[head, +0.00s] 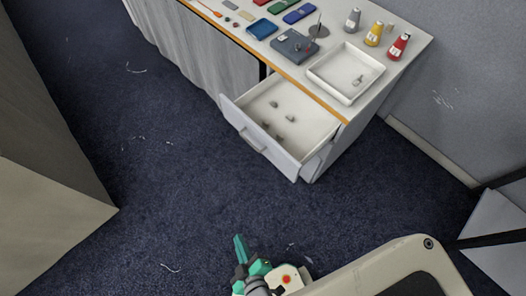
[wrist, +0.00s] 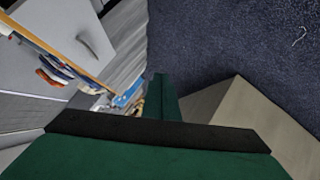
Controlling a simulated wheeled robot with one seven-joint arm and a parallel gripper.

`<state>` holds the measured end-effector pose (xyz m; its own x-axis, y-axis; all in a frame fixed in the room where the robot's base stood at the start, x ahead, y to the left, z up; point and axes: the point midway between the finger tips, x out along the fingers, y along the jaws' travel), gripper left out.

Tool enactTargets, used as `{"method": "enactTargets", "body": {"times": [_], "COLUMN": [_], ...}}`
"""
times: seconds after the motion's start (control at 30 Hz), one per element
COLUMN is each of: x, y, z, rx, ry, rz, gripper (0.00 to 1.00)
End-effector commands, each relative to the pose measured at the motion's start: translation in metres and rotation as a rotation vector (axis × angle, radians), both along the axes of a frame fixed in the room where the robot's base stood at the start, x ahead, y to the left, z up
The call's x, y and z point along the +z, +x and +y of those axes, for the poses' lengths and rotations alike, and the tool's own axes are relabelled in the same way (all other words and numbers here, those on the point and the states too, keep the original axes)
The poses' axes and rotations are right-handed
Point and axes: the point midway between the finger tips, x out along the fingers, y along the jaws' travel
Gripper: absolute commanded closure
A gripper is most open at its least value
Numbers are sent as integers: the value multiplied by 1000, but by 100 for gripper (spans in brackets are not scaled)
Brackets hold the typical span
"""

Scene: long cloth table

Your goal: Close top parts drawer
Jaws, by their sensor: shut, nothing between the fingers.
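The top parts drawer (head: 272,153) is pulled out from the right end of the table in the head view. Its white front has a bar handle (head: 252,140), and several small grey parts lie inside. My gripper (head: 240,248) is low in the head view, above the carpet, in front of the drawer and apart from it. Its green fingers are together with nothing between them. In the wrist view, the shut green fingers (wrist: 160,95) show in the middle. A pale panel with a grey handle (wrist: 88,42) shows at upper left; I cannot tell for certain that it is this drawer.
The table (head: 333,104) has an orange front edge. On top are a white tray (head: 345,92), a grey-blue box (head: 293,46), a blue tray (head: 261,28) and several small bottles (head: 374,35). A beige block (head: 50,215) stands at left.

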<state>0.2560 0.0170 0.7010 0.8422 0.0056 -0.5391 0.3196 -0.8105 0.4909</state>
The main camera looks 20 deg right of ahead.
Motion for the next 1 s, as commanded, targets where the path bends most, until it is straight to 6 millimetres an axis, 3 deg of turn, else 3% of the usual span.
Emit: {"method": "enactTargets", "body": {"times": [0.03,0.1,0.2,0.3,0.43,0.57,0.67,0.8,1.0], "x": [-26,-59,-98,-126,-144,-139,-122,-82,-28], "y": [9,18,34,54,84,119,148,184,212], "z": [0,-4,-14,-29,-51,-70,-81,-85,-77], "rx": [46,112,197,265,328,357,351,298,186], "ry": [-101,-259,-488,-715,-1010,-1296,-1505,-1755,-1963], "rz": [47,121,223,325,461,601,717,879,1066], "gripper": [100,100,100,100,100,100,100,100,100]}}
